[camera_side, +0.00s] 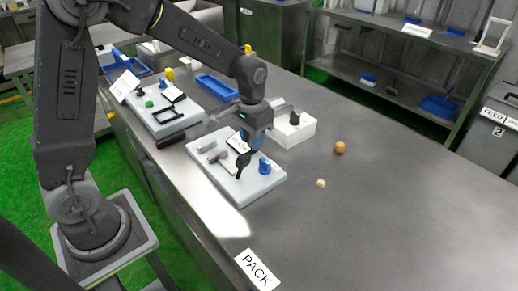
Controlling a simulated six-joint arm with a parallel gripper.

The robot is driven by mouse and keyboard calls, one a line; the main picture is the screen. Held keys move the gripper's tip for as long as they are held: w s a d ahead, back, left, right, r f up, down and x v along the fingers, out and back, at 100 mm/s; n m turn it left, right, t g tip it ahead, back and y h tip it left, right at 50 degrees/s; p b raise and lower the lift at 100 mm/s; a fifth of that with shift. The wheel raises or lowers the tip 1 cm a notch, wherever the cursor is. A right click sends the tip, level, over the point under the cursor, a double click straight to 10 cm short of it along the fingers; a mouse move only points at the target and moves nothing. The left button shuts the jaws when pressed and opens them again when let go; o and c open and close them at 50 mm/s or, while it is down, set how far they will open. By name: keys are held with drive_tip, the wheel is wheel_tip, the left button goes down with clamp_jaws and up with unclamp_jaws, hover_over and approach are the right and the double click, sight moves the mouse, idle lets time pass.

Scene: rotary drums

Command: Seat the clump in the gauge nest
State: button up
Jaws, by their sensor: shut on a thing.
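My gripper (248,150) points down over the right-hand light grey plate (226,186) on the metal bench. It looks shut on a small piece, which I take to be the clump; the fingers mostly hide it, and its shape is not clear. A black upright part (243,163) and a blue part (265,166) stand on the plate close to the fingertips. Grey pieces (220,158) lie on the plate to the left. I cannot tell which fixture is the gauge nest, or whether the held piece touches anything.
A white block (296,132) with a black knob stands just right of my gripper. An orange-brown cylinder (340,148) and a small tan piece (321,184) are on the bench. Another plate (160,108) with parts is at the back left. The bench's right side is clear.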

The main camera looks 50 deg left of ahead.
drive_tip(key=s+a, duration=0.2)
drive_tip(key=a, duration=0.2)
drive_tip(key=s+a, duration=0.1)
drive_tip(key=a, duration=0.3)
drive_tip(key=s+a, duration=0.2)
drive_tip(key=a, duration=0.2)
drive_tip(key=shift+s, duration=0.35)
drive_tip(key=shift+f, duration=0.15)
